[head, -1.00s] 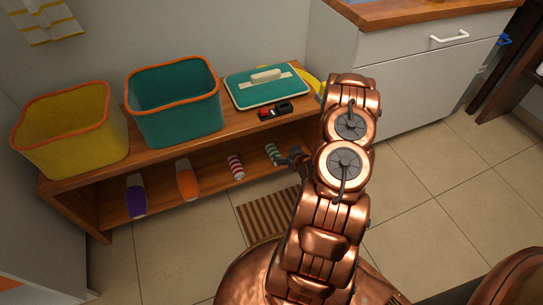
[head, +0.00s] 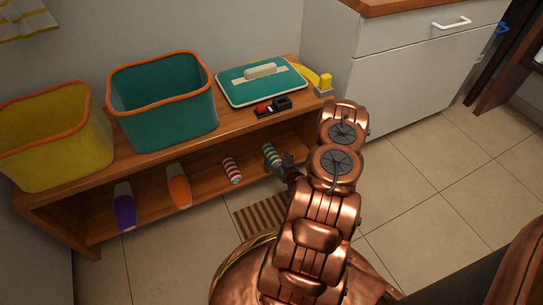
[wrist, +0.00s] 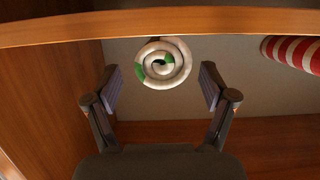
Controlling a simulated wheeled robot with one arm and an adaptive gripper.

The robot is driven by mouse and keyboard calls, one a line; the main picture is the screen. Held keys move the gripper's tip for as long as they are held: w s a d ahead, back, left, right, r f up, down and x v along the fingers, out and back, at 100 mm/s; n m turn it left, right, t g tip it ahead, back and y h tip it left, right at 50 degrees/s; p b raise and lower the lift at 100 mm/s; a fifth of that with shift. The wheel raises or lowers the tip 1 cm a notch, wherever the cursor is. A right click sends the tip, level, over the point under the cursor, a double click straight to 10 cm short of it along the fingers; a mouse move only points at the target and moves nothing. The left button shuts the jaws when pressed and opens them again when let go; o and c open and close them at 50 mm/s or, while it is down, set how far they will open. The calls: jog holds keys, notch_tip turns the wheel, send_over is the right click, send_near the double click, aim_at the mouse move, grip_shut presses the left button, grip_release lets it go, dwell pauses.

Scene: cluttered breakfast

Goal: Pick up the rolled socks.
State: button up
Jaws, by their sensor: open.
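A green-and-white striped roll, which looks like rolled socks (head: 271,154), lies on the lower shelf of the wooden bench. In the wrist view its spiral end (wrist: 163,62) faces me, white with green patches. My gripper (wrist: 160,86) is open and empty, with one finger on each side of the roll's line and the roll beyond the fingertips. In the head view my gripper (head: 284,162) is at the shelf's front opening, close to the roll's near end. A red-and-white striped roll (head: 232,169) lies to the left, and also shows in the wrist view (wrist: 295,52).
The bench's upper board edge (wrist: 160,23) runs above the roll, and a side panel (wrist: 50,90) stands at left in the wrist view. Orange (head: 179,186) and purple (head: 124,206) items share the lower shelf.

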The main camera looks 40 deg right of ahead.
aim_at(272, 154)
jog(key=shift+b+x, duration=1.25)
jog(key=shift+x, duration=1.25)
jog(key=shift+a, duration=0.1)
jog(key=c, duration=1.2)
